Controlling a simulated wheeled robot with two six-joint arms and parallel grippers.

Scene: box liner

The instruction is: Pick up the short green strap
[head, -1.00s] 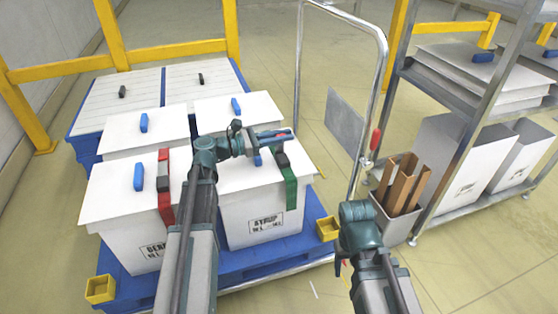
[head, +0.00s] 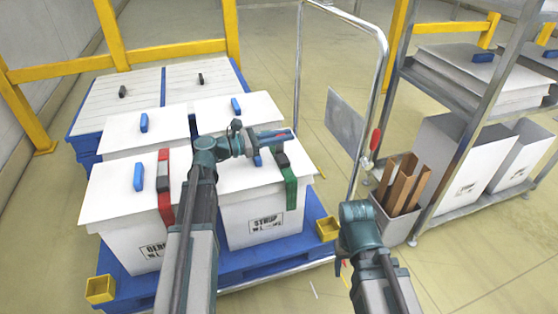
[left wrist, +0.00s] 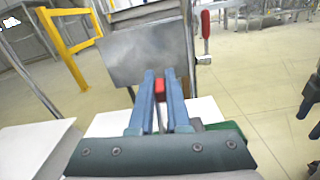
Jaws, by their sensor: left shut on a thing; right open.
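The short green strap (head: 290,188), with a dark buckle (head: 281,160), hangs over the front right edge of the white lidded box labelled SYRUP (head: 262,222). Part of the green strap also shows in the left wrist view (left wrist: 228,128), low and right behind the fingers. My left gripper (head: 284,135) is above that box's lid, just behind the buckle and apart from the strap. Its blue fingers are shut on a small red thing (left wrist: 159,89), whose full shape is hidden. My right gripper (head: 339,264) is open, low in front of the pallet's right corner, mostly hidden by its arm.
A red strap (head: 165,188) hangs on the left box (head: 110,205). The boxes stand on a blue pallet (head: 130,290) with yellow corner cups. A bin of brown strips (head: 398,225) and a shelf are further right.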

